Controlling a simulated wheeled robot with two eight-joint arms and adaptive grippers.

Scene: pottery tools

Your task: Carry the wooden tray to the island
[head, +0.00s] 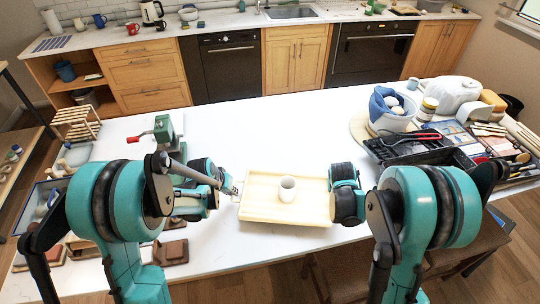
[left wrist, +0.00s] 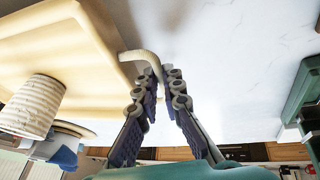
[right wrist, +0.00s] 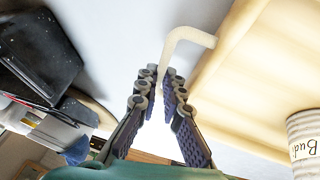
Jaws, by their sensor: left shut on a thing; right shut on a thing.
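The pale wooden tray (head: 260,206) is over the white tabletop in the middle of the head view and looks level. I cannot tell whether it touches the top. A white cup (head: 287,188) stands upright on it. My left gripper (head: 236,188) is shut on the tray's left handle, a pale bent bar (left wrist: 143,56) in the left wrist view. My right gripper (right wrist: 168,82) is shut on the opposite handle (right wrist: 182,36) in the right wrist view. In the head view my right arm partly hides that grip. Lettering shows on the cup (right wrist: 304,140).
A green clamp-like tool (head: 160,131) with a red handle stands left of the tray. A black tool tray (head: 415,148) and a white bucket (head: 392,110) with blue cloth crowd the right side. The tabletop behind the tray is clear. Counters (head: 220,28) line the back wall.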

